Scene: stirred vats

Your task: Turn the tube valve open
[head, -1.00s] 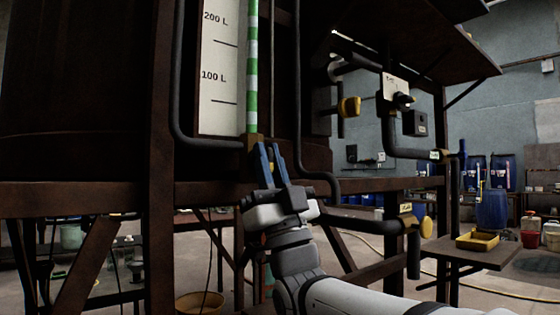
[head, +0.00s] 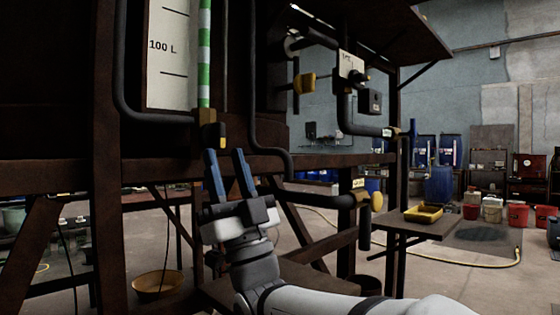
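The level tube (head: 205,55), banded green and white, runs upright beside the white scale board (head: 168,50) on the dark vat. At its foot is a brass-coloured fitting (head: 206,116). A small black and yellow part (head: 222,136), which looks like the tube valve's handle, sits just below and right of the fitting. My gripper (head: 225,157) is just below it, with two blue fingers pointing up and spread apart. Nothing shows between the fingers. Whether the fingertips are nearer to me than the handle is hard to tell.
A dark beam (head: 150,171) crosses behind my gripper. Black pipes run close on both sides. A small table (head: 415,226) with a yellow tray (head: 424,213) stands to the right.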

